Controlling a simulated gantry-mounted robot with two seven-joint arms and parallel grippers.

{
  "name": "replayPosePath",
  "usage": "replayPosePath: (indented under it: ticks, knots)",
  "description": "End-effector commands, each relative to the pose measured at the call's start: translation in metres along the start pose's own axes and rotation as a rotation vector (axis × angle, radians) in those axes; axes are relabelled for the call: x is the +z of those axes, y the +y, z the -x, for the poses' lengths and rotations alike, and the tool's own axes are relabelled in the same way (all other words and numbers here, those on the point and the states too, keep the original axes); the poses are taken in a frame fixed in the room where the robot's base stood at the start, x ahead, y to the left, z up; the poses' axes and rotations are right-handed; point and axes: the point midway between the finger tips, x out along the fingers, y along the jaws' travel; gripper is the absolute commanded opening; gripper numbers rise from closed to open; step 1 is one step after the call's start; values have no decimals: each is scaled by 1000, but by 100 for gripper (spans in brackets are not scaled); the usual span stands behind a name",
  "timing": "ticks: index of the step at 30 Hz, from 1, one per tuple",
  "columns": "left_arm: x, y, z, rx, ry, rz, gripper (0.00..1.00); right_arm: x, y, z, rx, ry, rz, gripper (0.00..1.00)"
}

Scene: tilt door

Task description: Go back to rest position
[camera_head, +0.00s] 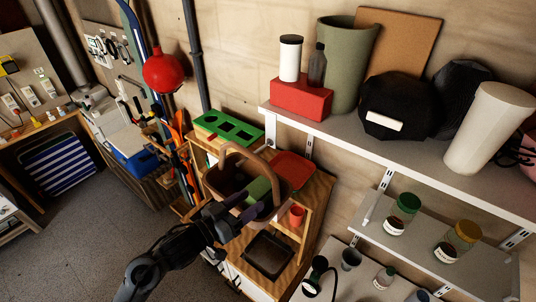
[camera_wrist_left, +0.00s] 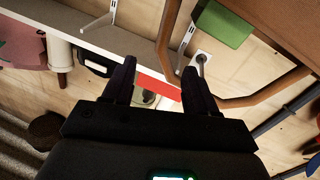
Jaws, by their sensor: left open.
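My left gripper (camera_head: 226,220) reaches up from the lower left in the head view, in front of the wooden cabinet (camera_head: 308,222) and the brown basket (camera_head: 272,202). Its two dark fingers are apart with nothing between them; they also show in the left wrist view (camera_wrist_left: 160,78). The fingers overlap the basket's lower left edge in the head view; I cannot tell if they touch it. My right gripper is in neither view.
A green tray with cutouts (camera_head: 228,127), a red tray (camera_head: 292,168) and a red cup (camera_head: 296,215) are on the cabinet. A white shelf (camera_head: 360,143) with vases and boxes juts out at the right. Floor (camera_head: 85,235) at the left is clear.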

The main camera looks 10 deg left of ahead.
Motion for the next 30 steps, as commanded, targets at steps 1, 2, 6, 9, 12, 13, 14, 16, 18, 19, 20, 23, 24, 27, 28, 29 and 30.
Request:
replayPosePath:
  ticks: [1,2,6,9,12,13,14,16,18,19,20,23,24,27,28,29,30]
  knots:
    - [4,0,3,-12,-9,-1,57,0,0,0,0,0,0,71]
    - [7,1,4,-24,-17,-3,57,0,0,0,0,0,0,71]
    - [34,1,19,-130,-101,-22,57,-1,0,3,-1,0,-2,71]
    - [65,1,42,-247,-218,-37,57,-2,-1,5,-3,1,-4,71]
    - [100,5,78,-367,-381,-42,57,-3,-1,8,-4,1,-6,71]
    - [110,7,91,-399,-438,-41,57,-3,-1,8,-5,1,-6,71]
    - [121,10,105,-428,-496,-38,57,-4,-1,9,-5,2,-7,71]
    - [143,18,138,-483,-636,-23,57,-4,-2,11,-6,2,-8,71]
    - [161,30,171,-516,-770,-4,57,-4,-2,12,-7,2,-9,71]
    - [168,35,185,-525,-826,7,57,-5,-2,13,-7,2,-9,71]
    - [173,41,199,-531,-878,18,57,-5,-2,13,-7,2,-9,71]
    - [186,58,235,-536,-1021,53,57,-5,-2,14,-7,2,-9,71]
    - [190,65,246,-533,-1067,67,57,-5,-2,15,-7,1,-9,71]
    - [195,76,266,-524,-1146,90,57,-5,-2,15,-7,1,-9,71]
    - [196,78,270,-522,-1162,96,57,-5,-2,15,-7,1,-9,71]
    - [196,80,273,-520,-1173,100,57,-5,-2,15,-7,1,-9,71]
    - [197,82,276,-518,-1185,104,57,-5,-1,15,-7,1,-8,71]
